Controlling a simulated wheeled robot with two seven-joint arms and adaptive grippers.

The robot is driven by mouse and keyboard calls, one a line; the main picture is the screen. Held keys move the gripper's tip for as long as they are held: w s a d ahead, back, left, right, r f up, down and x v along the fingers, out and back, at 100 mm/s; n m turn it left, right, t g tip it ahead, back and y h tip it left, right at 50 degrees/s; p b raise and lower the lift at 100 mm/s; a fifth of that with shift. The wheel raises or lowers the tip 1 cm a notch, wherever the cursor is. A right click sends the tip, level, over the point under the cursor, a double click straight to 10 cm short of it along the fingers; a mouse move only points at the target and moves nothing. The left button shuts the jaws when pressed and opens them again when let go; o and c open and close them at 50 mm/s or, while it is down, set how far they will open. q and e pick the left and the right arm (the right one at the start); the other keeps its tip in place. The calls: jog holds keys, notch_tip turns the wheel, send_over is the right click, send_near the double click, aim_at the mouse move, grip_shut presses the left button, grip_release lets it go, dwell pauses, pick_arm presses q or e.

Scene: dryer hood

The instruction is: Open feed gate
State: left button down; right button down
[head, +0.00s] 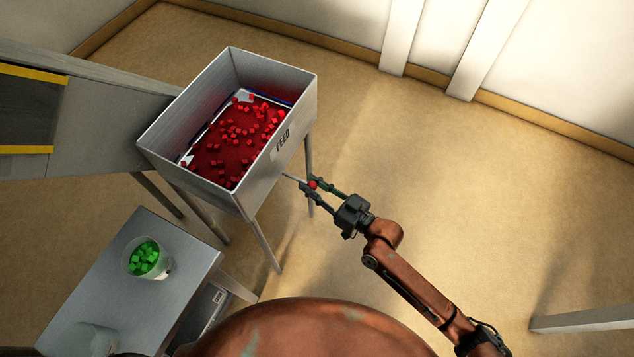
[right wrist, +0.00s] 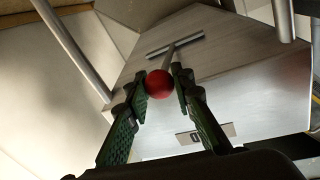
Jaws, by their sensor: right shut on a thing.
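The feed hopper (head: 299,119) is a grey open-topped bin marked FEED, with many small red cubes inside. A thin gate rod (head: 291,178) comes out below its right side and ends in a red ball knob (head: 312,184). My right gripper (head: 311,186) is shut on the knob, one finger on each side. In the right wrist view the knob (right wrist: 160,84) sits between the green fingertips, and its rod (right wrist: 172,56) runs to a narrow bar on the hopper's underside. The gate plate itself is hidden. My left gripper is out of view.
A grey table (head: 133,296) at the lower left holds a clear cup of green cubes (head: 144,258) and another clear cup (head: 92,337). A conveyor (head: 95,124) with yellow stripes adjoins the hopper at left. Hopper legs (head: 309,173) stand near my right gripper.

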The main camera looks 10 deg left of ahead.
jog(key=c, duration=1.7)
grip_release()
jog(key=shift+o, duration=0.2)
jog(key=shift+s+d, duration=0.1)
jog(key=shift+d, duration=0.05)
jog(key=v, duration=1.1)
jog(key=shift+s+d, duration=0.15)
jog(key=shift+d, duration=0.15)
